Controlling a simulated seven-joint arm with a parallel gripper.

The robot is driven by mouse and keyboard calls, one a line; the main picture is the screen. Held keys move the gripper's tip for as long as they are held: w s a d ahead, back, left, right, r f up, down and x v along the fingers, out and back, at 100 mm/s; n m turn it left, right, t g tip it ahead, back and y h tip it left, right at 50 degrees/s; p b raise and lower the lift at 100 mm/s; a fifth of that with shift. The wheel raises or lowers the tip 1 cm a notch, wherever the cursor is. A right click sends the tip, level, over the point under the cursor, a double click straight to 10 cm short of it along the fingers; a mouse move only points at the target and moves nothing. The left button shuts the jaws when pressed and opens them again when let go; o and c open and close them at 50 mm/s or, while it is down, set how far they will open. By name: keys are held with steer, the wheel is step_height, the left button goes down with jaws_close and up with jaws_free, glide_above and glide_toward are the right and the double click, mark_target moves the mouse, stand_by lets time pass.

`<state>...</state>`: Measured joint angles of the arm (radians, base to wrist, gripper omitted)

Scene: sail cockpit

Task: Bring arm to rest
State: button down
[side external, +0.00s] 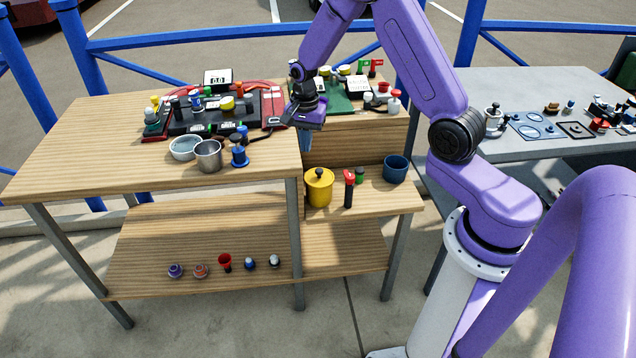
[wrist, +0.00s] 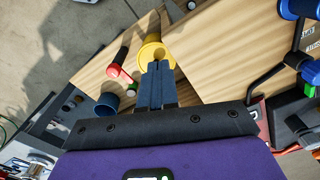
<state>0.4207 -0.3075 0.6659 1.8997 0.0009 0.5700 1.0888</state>
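My purple arm reaches over the wooden workbench (side external: 80,150) in the side view. My gripper (side external: 306,146) points down beside the right edge of the bench's upper top, above the lower wooden shelf (side external: 375,203). In the wrist view my gripper (wrist: 158,66) has its two blue-grey fingers together, with nothing seen between them. The fingertips overlap a yellow pot (wrist: 152,49) in that view. In the side view the yellow pot (side external: 319,190) stands on the lower shelf, below the fingertips and apart from them.
A red-topped tool (side external: 348,190) and a blue cup (side external: 396,168) stand beside the pot. A black device (side external: 215,125), a metal cup (side external: 208,156) and a blue piece (side external: 239,155) sit on the upper top. A grey table (side external: 480,90) stands right. The upper top's left end is clear.

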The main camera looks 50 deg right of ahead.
steer(key=s+a+r+n, duration=1)
steer(key=s+a+n, duration=0.2)
steer(key=a, duration=0.2)
steer(key=s+r+n, duration=0.2)
steer(key=s+n, duration=0.5)
steer(key=s, duration=0.3)
steer(key=s+r+n, duration=0.2)
steer(key=s+n, duration=0.5)
steer(key=s, duration=0.3)
steer(key=shift+s+a+r, duration=0.4)
steer(key=shift+a, duration=0.05)
